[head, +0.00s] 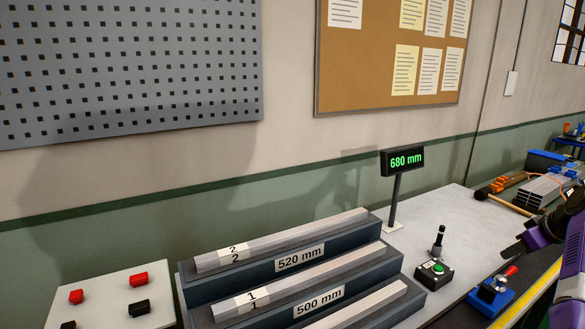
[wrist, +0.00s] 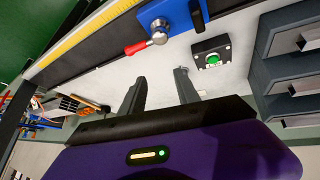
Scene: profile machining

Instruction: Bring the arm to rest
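My gripper (wrist: 160,77) is open in the wrist view, with its two dark fingers apart and nothing between them. In the head view my purple and black gripper (head: 517,243) shows at the right edge, partly cut off. It is above the bench, to the right of the control box with the green button (head: 436,268) and near the blue clamp with the red handle (head: 492,293). In the wrist view the clamp (wrist: 165,22) and the green-button box (wrist: 212,58) lie beyond the fingertips, apart from them.
A stepped rack (head: 285,264) holds metal profiles on steps labelled 520 mm and 500 mm. A display (head: 403,161) on a post reads 680 mm. More profiles (head: 548,190) and a hammer (head: 500,203) lie back right.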

